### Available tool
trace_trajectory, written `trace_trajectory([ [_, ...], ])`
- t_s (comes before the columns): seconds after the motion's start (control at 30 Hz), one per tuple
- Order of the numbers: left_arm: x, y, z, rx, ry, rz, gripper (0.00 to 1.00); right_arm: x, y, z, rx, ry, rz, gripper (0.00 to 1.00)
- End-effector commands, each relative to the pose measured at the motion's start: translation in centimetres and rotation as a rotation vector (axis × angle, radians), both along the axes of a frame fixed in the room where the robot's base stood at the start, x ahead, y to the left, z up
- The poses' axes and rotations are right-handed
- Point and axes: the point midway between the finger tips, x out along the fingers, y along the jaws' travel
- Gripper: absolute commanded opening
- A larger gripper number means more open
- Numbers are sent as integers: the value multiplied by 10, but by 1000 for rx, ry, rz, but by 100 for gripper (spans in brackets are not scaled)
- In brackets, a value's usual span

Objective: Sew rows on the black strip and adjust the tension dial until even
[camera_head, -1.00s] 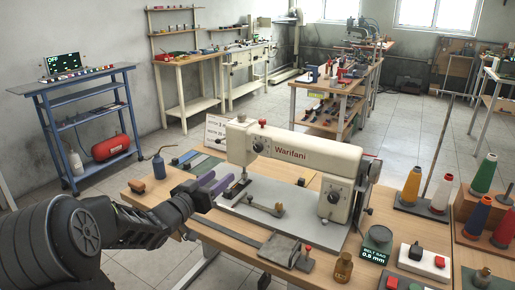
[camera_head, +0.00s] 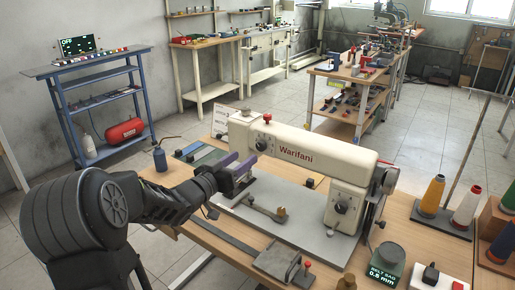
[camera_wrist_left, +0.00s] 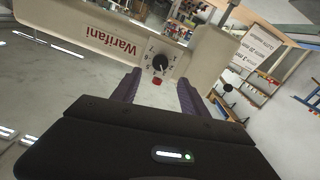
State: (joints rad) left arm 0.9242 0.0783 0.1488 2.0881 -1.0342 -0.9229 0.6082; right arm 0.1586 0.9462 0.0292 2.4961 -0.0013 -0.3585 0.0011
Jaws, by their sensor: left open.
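The cream sewing machine (camera_head: 305,152) marked "Warifani" stands on a grey plate on the wooden table. A black dial (camera_head: 264,146) is on the front of its left end; in the left wrist view the dial (camera_wrist_left: 160,62) has marks around it. My left gripper (camera_head: 238,168) has purple fingers and is open and empty, just left of and below the dial. In the left wrist view its fingers (camera_wrist_left: 160,95) stand apart, with the dial beyond the gap. A dark strip (camera_head: 228,236) lies flat along the table front. My right gripper is not in view.
A second dial (camera_head: 342,207) is on the machine's right column. Flat coloured strips (camera_head: 205,154) lie behind my left arm. A grey clamp block (camera_head: 278,262) sits at the front.

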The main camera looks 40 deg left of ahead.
Motion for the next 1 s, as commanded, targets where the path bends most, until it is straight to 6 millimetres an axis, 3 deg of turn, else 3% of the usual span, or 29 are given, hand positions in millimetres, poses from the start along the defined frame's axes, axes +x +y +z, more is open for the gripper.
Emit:
trace_trajectory([
  [0.17, 11, 0, 0, -1, 0, -2, 52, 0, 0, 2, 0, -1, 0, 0],
  [0.6, 72, 1, 0, -1, 0, -1, 52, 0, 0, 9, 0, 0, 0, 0],
  [1.0, 78, 1, 0, 0, 0, -1, 49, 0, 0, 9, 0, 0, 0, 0],
])
